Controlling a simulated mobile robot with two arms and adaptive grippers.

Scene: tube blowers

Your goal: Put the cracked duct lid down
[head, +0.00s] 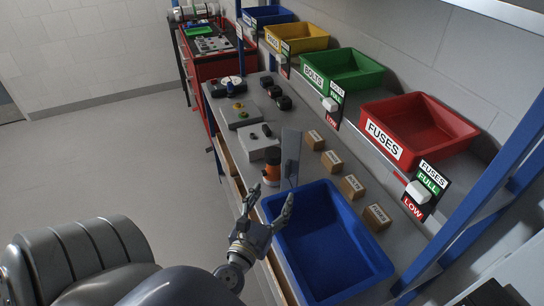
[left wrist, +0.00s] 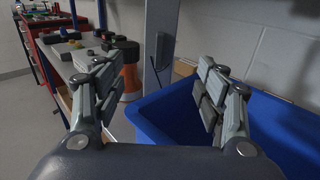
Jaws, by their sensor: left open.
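My left gripper (head: 269,200) is open, with its fingers spread apart at the left rim of the blue bin (head: 275,220). Nothing shows between the fingers in the left wrist view (left wrist: 155,85). I cannot make out a cracked duct lid for certain in either view. A thin grey upright plate (head: 291,152) stands just beyond the gripper, beside an orange and black cylinder (head: 272,170). The plate also shows beyond the fingers in the left wrist view (left wrist: 160,45). The visible floor of the blue bin is bare. My right gripper cannot be made out.
Several small brown labelled boxes (head: 352,187) line the bench. Grey control boxes (head: 259,142) stand farther back. A shelf on the right holds red (head: 425,120), green (head: 345,70), yellow (head: 297,37) and blue (head: 268,15) bins. The floor on the left is clear.

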